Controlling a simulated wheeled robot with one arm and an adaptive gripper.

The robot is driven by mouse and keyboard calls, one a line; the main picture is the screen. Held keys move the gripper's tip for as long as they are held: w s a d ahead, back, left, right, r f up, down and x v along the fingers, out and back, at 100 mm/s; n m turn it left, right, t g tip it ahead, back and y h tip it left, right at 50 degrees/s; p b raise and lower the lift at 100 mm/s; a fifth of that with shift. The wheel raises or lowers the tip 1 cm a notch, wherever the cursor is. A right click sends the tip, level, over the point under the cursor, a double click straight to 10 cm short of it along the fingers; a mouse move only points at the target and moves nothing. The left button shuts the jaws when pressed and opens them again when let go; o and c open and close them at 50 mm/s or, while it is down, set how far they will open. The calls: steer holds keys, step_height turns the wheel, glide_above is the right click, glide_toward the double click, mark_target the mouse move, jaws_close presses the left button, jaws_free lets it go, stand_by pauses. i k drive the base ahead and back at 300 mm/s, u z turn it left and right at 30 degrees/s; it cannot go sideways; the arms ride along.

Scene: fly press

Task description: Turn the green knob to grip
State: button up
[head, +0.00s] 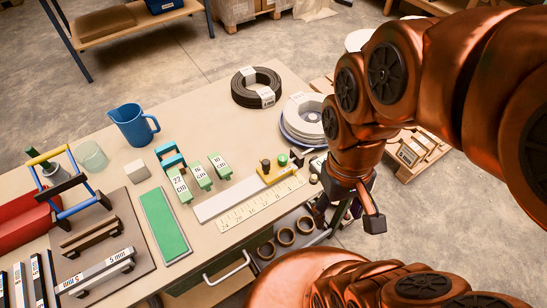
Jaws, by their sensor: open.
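A small green knob (283,160) stands on the bench at the right end of a ruler stop, next to a yellow block (275,174). A darker olive knob (265,164) stands just left of it. My gripper (347,216) is open and empty, pointing down past the bench's right edge, to the right of and nearer than the green knob. The gripper is apart from the knob. Any marking on the knob is too small to read.
A cream ruler (247,205) lies along a pale bar (225,199). Green labelled blocks (200,176), a blue jug (132,124), a black coil (257,88) and white spools (304,117) stand around it. An open drawer with rings (285,236) juts out at the front.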

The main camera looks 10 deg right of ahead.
mark_target(283, 158)
steer(key=k, duration=0.5)
steer(key=u, duration=0.75)
steer(key=i, duration=0.2)
steer(key=u, duration=0.05)
